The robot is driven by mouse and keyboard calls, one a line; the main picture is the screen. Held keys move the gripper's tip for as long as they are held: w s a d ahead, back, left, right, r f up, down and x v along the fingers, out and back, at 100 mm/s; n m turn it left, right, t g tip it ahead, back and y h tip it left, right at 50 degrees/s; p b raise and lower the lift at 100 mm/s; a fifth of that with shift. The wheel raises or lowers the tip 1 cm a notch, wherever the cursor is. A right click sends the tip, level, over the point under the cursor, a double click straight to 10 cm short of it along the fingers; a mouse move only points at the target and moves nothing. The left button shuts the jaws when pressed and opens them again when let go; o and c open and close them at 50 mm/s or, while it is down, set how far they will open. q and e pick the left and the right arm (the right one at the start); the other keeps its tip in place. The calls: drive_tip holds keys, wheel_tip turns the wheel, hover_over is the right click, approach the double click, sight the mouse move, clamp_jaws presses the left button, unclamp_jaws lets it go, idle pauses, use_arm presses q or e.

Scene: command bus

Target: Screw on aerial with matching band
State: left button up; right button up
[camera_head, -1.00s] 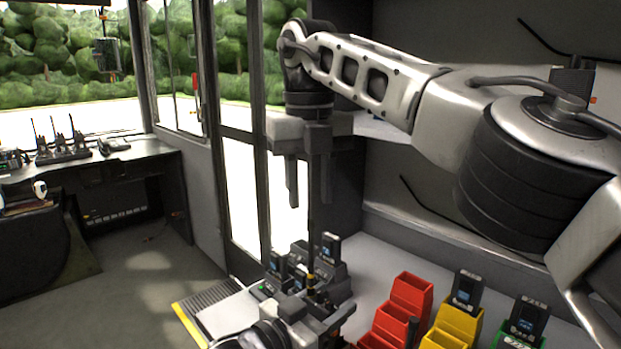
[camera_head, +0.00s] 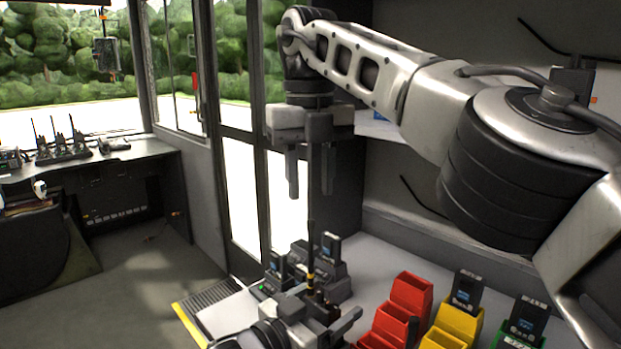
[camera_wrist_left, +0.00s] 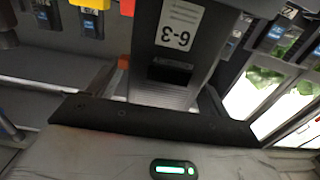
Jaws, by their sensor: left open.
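A thin black aerial (camera_head: 311,240) with a yellow band stands upright at a dark handheld radio, low in the middle of the head view. Whether its base is seated cannot be told. My left gripper (camera_head: 325,312) is open around the radio there. In the left wrist view a dark block with a white "6-3" label (camera_wrist_left: 180,26), upside down in the picture, stands before the gripper. My right gripper (camera_head: 311,190) hangs above, fingers pointing down and apart. The aerial's upper part lies between or behind these fingers; they do not look shut on it.
Grey chargers with radios (camera_head: 329,250) stand close behind my left gripper. Red (camera_head: 408,291), yellow (camera_head: 460,322) and green (camera_head: 503,341) bins stand to the right, the last two with radios. A far desk (camera_head: 90,160) holds several radios with aerials.

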use_arm(q)
drive_tip(key=b+v, duration=0.1)
drive_tip(key=v, duration=1.4)
drive_tip(key=shift+s+a, duration=0.3)
